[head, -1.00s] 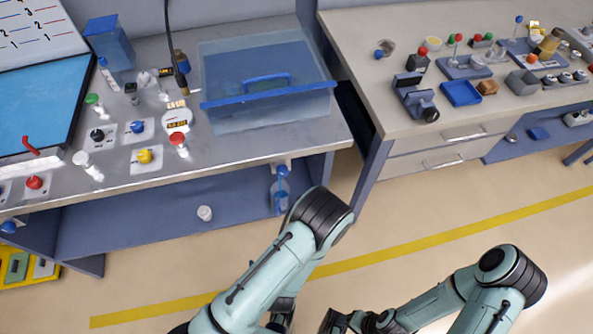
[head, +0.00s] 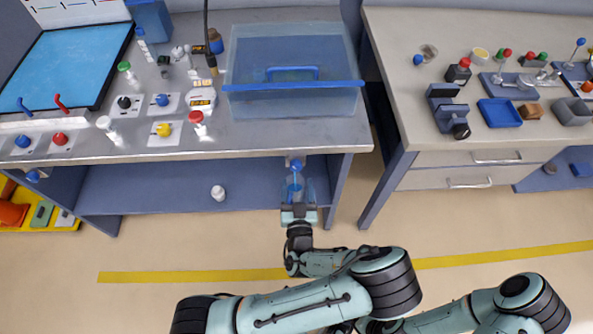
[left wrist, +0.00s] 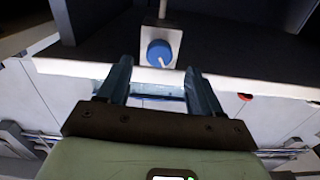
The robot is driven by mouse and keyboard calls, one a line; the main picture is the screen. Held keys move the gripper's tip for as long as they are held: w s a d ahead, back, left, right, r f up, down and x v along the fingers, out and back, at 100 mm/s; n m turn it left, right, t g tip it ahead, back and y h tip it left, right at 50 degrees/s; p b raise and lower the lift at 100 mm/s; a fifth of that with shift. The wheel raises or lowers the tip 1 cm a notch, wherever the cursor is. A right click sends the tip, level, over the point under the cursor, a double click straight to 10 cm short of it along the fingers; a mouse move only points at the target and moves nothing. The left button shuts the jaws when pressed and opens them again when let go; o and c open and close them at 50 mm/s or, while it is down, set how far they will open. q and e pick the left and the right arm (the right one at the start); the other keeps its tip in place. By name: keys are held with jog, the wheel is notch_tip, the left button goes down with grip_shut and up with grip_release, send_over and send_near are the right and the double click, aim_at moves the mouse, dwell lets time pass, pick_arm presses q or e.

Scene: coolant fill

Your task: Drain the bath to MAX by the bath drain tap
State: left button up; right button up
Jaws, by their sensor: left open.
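The bath (head: 255,104) is a clear blue tank on the steel bench, with a blue front rim and a blue handle inside. The bath drain tap (head: 295,164) is a blue knob under the bench's front edge, below the bath. In the left wrist view the tap (left wrist: 161,53) shows a white pointer line on a pale block. My left gripper (head: 297,187) is open just in front of and below the tap. In the left wrist view its fingers stand either side of the knob's line, apart from it. The MAX mark cannot be made out. My right gripper is not visible.
Left of the bath, the bench holds several coloured knobs, white-bodied valves and a round gauge (head: 201,98). A small white container (head: 218,193) stands on the lower shelf (head: 150,190). A second bench (head: 400,90) with small parts stands right, across a gap.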

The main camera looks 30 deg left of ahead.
aim_at(296, 169)
pick_arm(q)
jog(key=x, duration=0.5)
jog(key=shift+w+p, duration=0.1)
jog(key=shift+p, duration=0.25)
jog(key=c, duration=1.1)
